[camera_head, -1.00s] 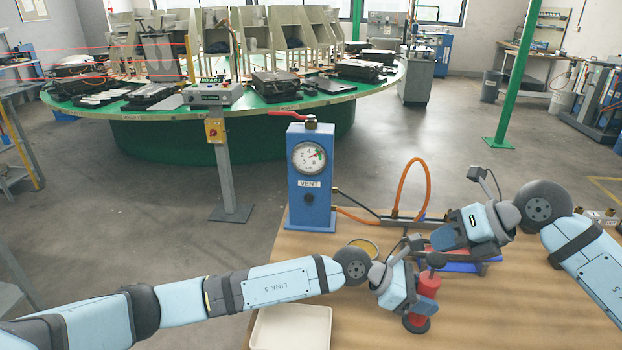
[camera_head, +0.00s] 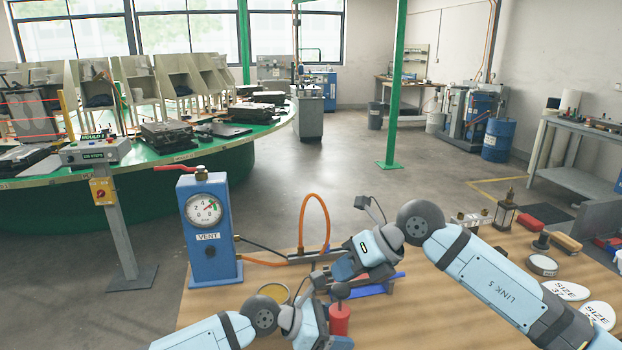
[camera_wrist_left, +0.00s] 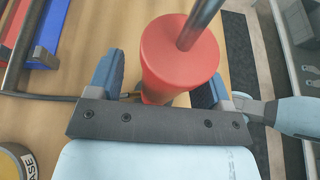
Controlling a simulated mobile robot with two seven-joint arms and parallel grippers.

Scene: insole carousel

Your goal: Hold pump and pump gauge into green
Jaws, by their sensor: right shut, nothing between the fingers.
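The blue gauge stand (camera_head: 212,258) has a round white dial (camera_head: 206,210) and a VENT label. The needle points to the upper right, close to a small green patch; whether it lies inside the green is too small to tell. The red pump (camera_head: 340,319) has a black knob on a rod; its red body and metal rod show in the left wrist view (camera_wrist_left: 178,50). My left gripper (camera_wrist_left: 162,85) has its fingers apart on both sides of the pump body, with gaps visible. My right gripper (camera_head: 345,267) is shut and empty above a blue piece (camera_head: 372,289).
An orange hose (camera_head: 313,215) loops up behind my right gripper. A round tin (camera_head: 268,291) stands left of the pump. The green carousel (camera_head: 130,190) is behind.

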